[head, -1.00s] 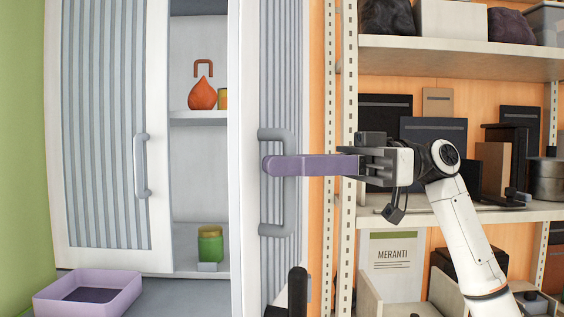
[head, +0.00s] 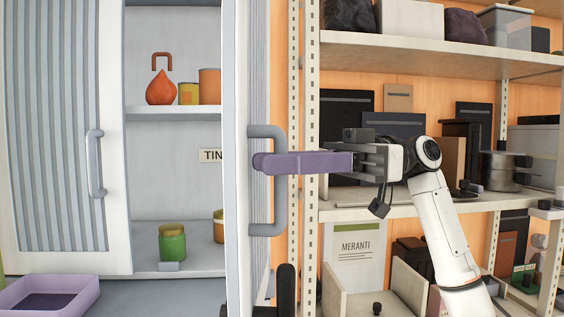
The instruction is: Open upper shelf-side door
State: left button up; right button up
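The shelf-side door (head: 234,210) of the white cabinet stands swung open, seen nearly edge-on with its ribbed face toward the shelf. Its grey bar handle (head: 268,229) is on that face. My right gripper (head: 266,163) reaches in from the right with long purple fingers across the middle of the handle bar. It appears shut on the bar, which passes behind the near finger; the far finger is hidden. The other ribbed door (head: 60,130) covers the left of the cabinet, with its own grey handle (head: 95,164). My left gripper is not in view.
Inside the cabinet are an orange flask (head: 161,88), orange and yellow tins, and a green jar (head: 172,243). A purple tray (head: 72,292) lies low at the left. The open rack (head: 311,110) with loaded shelves stands close behind my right gripper.

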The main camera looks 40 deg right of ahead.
jog(key=b+v, duration=0.1)
jog(key=v, duration=0.9)
jog(key=shift+d, duration=0.2)
dwell(0.5)
